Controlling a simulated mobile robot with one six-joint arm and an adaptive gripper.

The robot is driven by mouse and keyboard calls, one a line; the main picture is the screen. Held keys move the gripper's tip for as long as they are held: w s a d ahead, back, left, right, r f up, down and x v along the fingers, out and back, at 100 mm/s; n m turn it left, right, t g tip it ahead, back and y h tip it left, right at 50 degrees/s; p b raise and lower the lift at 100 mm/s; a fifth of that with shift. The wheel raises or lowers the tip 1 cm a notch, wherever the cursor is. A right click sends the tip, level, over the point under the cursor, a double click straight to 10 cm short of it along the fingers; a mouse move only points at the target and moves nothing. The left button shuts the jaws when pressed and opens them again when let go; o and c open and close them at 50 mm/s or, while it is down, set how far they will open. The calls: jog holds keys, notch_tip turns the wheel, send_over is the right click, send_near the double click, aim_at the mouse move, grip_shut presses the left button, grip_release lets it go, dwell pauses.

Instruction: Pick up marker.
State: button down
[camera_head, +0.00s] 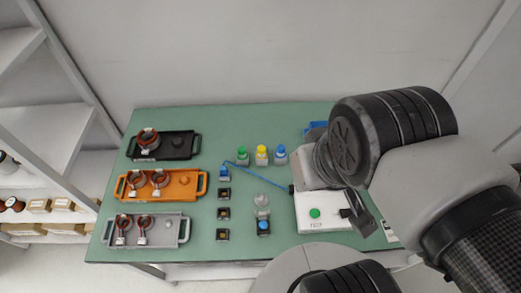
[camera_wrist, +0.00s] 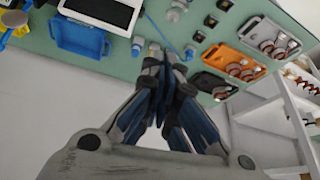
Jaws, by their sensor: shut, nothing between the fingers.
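I cannot make out a marker in either view. My gripper shows in the wrist view (camera_wrist: 167,58) with its two blue-and-grey fingers closed together at the tips and nothing between them. The tips appear over the green table (camera_wrist: 122,66), near its edge. In the head view my arm fills the right side and hides part of the table there. A blue tray (camera_head: 314,128) is partly hidden behind the arm; in the wrist view the blue tray (camera_wrist: 78,40) shows at the upper left.
Black (camera_head: 177,145), orange (camera_head: 187,190) and grey (camera_head: 182,232) trays with ring parts stand at left. Bottles with green (camera_head: 242,155), yellow (camera_head: 262,155) and blue (camera_head: 280,154) tops stand mid-table. A white box with a green button (camera_head: 315,213) stands at right.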

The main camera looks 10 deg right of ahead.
jog(key=c, duration=2.1)
grip_release()
jog(key=shift+w+r, duration=0.1)
jog(key=shift+w, duration=0.1)
jog(key=shift+c, duration=0.2)
jog(key=o, duration=0.7)
jog(key=shift+m+g, duration=0.8)
jog(key=w, duration=1)
jog(key=shift+w+a+r, duration=0.1)
jog(key=shift+w+r, duration=0.25)
jog(key=shift+r, duration=0.05)
jog(key=shift+o, duration=1)
jog(key=w+f+m+g, duration=0.1)
jog(key=w+f, duration=0.3)
jog(key=w, duration=0.6)
jog(key=shift+f+p, duration=0.35)
jog(key=shift+f, duration=0.05)
jog(key=m+g, duration=0.2)
send_near(262, 148)
jog(key=f+b, duration=0.2)
jog(key=f, duration=0.1)
jog(key=f+b, duration=0.1)
jog(key=f, duration=0.1)
jog(key=shift+a, duration=0.4)
jog(key=shift+d+f+b, duration=0.15)
jog(key=shift+f+b, duration=0.4)
jog(key=shift+f, duration=0.9)
jog(key=shift+d+f+b, duration=0.15)
jog(key=shift+f+b, duration=0.35)
jog(key=shift+f, duration=0.9)
